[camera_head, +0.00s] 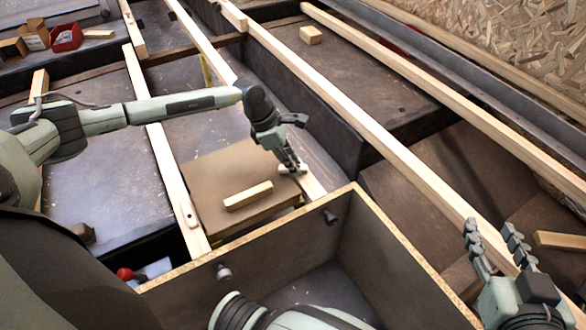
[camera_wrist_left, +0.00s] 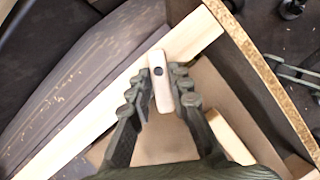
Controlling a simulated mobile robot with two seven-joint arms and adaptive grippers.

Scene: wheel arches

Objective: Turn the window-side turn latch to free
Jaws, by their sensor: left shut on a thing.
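The turn latch (camera_head: 284,170) is a small pale wooden bar on a batten, at the far right corner of a brown panel. In the left wrist view the turn latch (camera_wrist_left: 162,92) shows a dark screw near its upper end and lies at an angle across the batten (camera_wrist_left: 195,36). My left gripper (camera_head: 292,168) is shut on it, one finger on each side; the fingers also show in the left wrist view (camera_wrist_left: 158,84). In the head view the fingers partly hide the latch. My right gripper (camera_head: 497,240) is open and empty at the lower right, over a long batten.
The brown panel (camera_head: 215,176) carries a loose wood strip (camera_head: 248,196). An open box (camera_head: 345,225) with chipboard edges stands in front. Another latch (camera_head: 190,216) sits on the left batten. Long battens (camera_head: 340,95) cross the floor. A small block (camera_head: 310,35) lies far back.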

